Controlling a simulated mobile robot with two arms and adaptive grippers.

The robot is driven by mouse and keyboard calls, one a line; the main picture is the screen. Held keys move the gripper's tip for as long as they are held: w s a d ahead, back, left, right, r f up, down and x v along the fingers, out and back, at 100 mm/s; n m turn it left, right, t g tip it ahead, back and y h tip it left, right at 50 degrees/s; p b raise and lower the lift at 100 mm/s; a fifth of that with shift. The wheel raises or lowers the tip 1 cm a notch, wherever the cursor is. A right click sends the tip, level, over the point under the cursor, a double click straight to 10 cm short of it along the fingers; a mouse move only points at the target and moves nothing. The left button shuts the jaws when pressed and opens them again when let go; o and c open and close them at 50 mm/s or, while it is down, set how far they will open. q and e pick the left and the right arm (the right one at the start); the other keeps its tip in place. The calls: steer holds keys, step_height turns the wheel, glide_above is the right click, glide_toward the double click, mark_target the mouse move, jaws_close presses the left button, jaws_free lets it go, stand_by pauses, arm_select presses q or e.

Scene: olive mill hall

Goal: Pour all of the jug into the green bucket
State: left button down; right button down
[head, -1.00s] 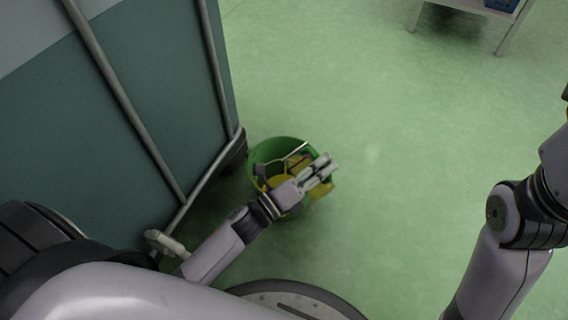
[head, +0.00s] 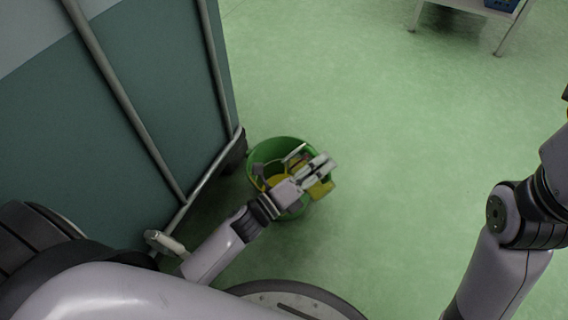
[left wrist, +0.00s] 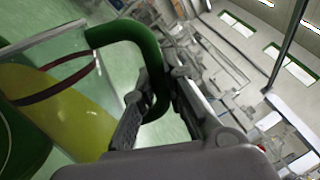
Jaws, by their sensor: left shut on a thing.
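The green bucket (head: 262,152) stands on the floor beside the teal cabinet in the head view. Its dark green wall (left wrist: 25,150) shows at the lower left of the left wrist view. My left gripper (head: 322,168) is over the bucket, shut on the jug's green handle (left wrist: 135,35). The jug (left wrist: 85,100) is clear, with yellow-green liquid in it and a dark red line across its wall. In the head view, my gripper hides much of the jug; a yellow part (head: 320,189) shows at the bucket's right side. I cannot tell whether liquid is flowing. My right gripper is out of view.
A teal cabinet (head: 110,130) with grey pipe rails (head: 125,105) stands close on the left. A white table (head: 465,8) is at the top right. The green floor (head: 400,130) between is clear.

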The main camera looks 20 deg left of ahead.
mark_target(308, 161)
arm_select(q)
steer(key=shift+w+a+n, duration=0.15)
steer(key=shift+a+n, duration=0.1)
steer(key=shift+n, duration=0.35)
stand_by(0.7)
steer(key=shift+w+a+n+t+y, duration=0.15)
steer(key=shift+w+a+n+y, duration=0.15)
steer(key=shift+a+n, duration=0.3)
steer(key=shift+w+a+n+t+y, duration=0.2)
steer(key=shift+w+a+n, duration=0.1)
steer(key=shift+a+n, duration=0.3)
stand_by(0.7)
steer(key=shift+w+a+f+n+p, duration=0.15)
steer(key=shift+w+a+n+p, duration=0.05)
steer(key=shift+a+n+p, duration=0.25)
steer(key=d+m, duration=0.1)
steer(key=s+d+m, duration=0.1)
steer(key=m, duration=0.1)
steer(key=s+d+m+h+b, duration=0.1)
steer(key=d, duration=0.1)
steer(key=shift+d+r+m, duration=0.1)
steer(key=shift+r+m, duration=0.1)
steer(key=shift+m, duration=0.15)
steer(key=shift+s+d+f+m+g, duration=0.15)
steer(key=shift+m+g, duration=0.15)
steer(key=shift+m, duration=0.25)
steer(key=shift+d+r+m+g, duration=0.15)
steer(key=shift+m+g, duration=0.1)
steer(key=shift+m, duration=0.3)
